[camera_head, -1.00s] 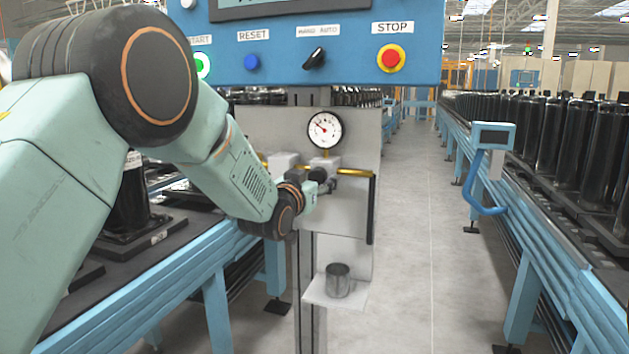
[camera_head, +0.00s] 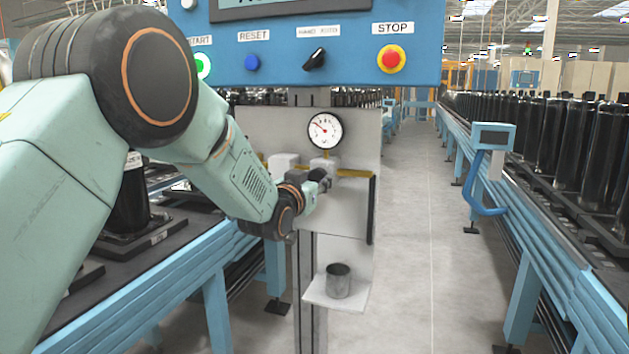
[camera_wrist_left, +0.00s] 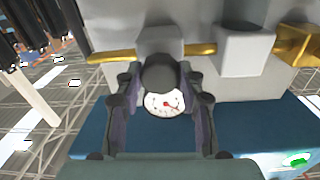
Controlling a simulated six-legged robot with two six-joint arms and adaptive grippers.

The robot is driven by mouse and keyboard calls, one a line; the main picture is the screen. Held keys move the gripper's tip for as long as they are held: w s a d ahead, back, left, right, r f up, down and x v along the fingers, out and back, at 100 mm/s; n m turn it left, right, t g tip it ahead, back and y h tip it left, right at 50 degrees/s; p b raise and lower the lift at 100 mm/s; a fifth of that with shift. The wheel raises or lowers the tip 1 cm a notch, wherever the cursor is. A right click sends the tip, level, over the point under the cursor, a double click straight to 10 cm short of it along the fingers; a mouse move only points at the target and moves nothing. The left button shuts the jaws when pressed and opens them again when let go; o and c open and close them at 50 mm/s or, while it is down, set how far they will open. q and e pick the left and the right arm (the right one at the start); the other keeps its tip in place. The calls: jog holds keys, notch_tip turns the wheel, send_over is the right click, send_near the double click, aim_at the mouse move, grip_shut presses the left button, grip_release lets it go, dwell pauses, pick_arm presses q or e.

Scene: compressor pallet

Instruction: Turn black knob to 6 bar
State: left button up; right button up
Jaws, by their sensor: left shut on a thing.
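The black knob (camera_wrist_left: 160,73) is on the regulator, and the wrist view shows it between the fingers of my left gripper (camera_wrist_left: 160,80). The left gripper (camera_head: 320,181) is shut on it, reaching the panel from the left; in the head view the gripper mostly hides the knob. The round white pressure gauge (camera_head: 325,130) is just above the regulator, its red needle pointing up and left. The dial also shows in the wrist view (camera_wrist_left: 165,104), partly covered by the knob. The scale figures are too small to read. My right gripper is not in view.
A grey panel (camera_head: 262,127) carries the gauge and a yellow pipe (camera_head: 356,173). Above is a blue control box (camera_head: 285,20) with a red STOP button (camera_head: 391,59). Conveyors flank a clear aisle.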

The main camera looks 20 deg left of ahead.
pick_arm(q)
jog(key=shift+m, duration=0.3)
jog(key=m+p, duration=0.1)
jog(key=m, duration=0.3)
jog(key=shift+m, duration=0.3)
jog(key=m, duration=0.5)
jog(key=m+p, duration=0.1)
jog(key=m, duration=0.5)
jog(key=shift+r+m+y, duration=0.15)
jog(key=shift+m+y, duration=0.15)
jog(key=m, duration=0.4)
jog(key=shift+r+m, duration=0.15)
jog(key=shift+m, duration=0.25)
jog(key=o, duration=0.7)
jog(key=shift+r, duration=0.1)
jog(key=o, duration=0.5)
jog(key=shift+w+f, duration=0.1)
jog(key=shift+f, duration=0.1)
